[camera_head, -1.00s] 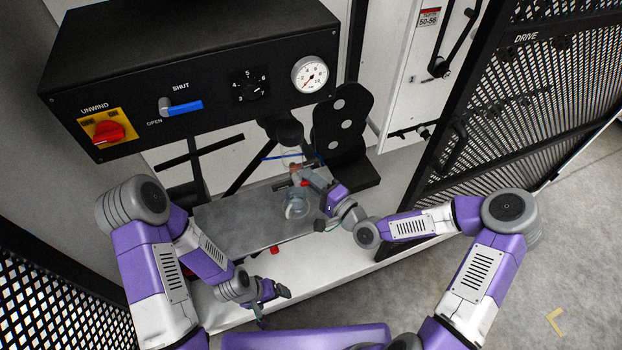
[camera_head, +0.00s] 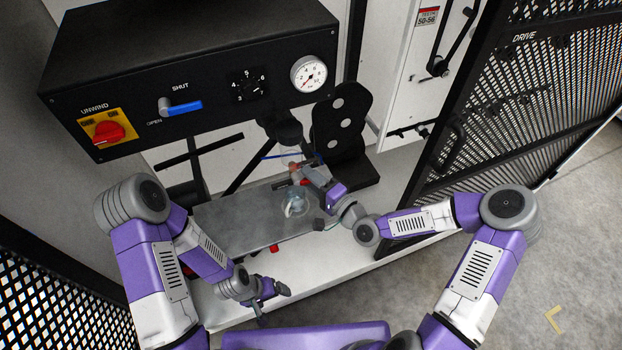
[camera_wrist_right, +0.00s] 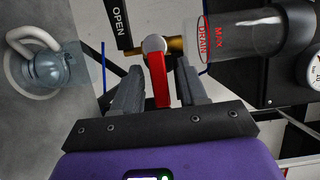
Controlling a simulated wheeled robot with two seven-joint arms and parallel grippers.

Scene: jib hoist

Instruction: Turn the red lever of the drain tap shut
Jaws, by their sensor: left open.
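In the right wrist view the red lever (camera_wrist_right: 158,80) of the drain tap hangs from a pale round pivot on the brass tap body (camera_wrist_right: 176,46). My right gripper (camera_wrist_right: 158,92) is open, with one finger on each side of the lever and a visible gap to each. A clear bowl marked MAX and DRAIN (camera_wrist_right: 245,35) sits right of the tap. A black OPEN label (camera_wrist_right: 119,15) is up left of the lever. In the head view my right gripper (camera_head: 300,174) is at the tap and partly hides it. My left gripper (camera_head: 274,302) is open and empty at the lower left.
A clear bluish jug (camera_head: 294,204) stands on the grey bench plate (camera_head: 235,222), close to my right gripper. The black control panel (camera_head: 210,75) overhangs the bench, with a blue lever (camera_head: 183,108) and a gauge (camera_head: 309,74). A mesh door (camera_head: 520,95) stands right.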

